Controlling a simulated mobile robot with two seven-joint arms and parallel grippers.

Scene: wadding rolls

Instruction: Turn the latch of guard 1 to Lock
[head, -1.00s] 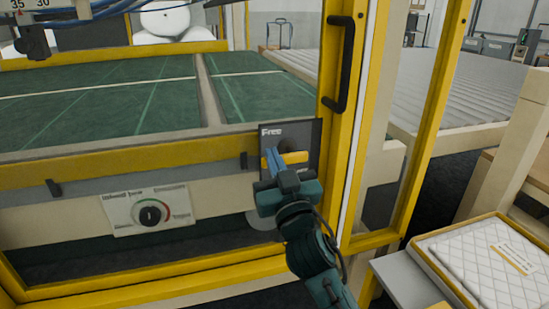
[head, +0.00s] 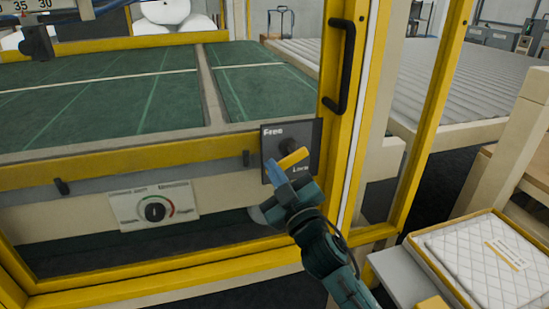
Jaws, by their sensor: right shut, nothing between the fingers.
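The latch of guard 1 is a dark plate (head: 312,133) on the yellow guard frame, marked Free at its top and Lock lower right. Its yellow handle (head: 293,158) lies slanted across the plate, right end up and left end down, pointing straight at neither word. My right gripper (head: 271,165) is shut and empty, its blue fingertips by the handle's lower left end. I cannot tell whether they touch it. The fingers hide the lower left of the plate. My left gripper is not in view.
A black door handle (head: 340,65) stands on the yellow post above right of the latch. A dial panel (head: 154,208) is at left. A box with a white quilted pad (head: 488,255) stands at lower right. Green bed (head: 100,95) lies behind the guard.

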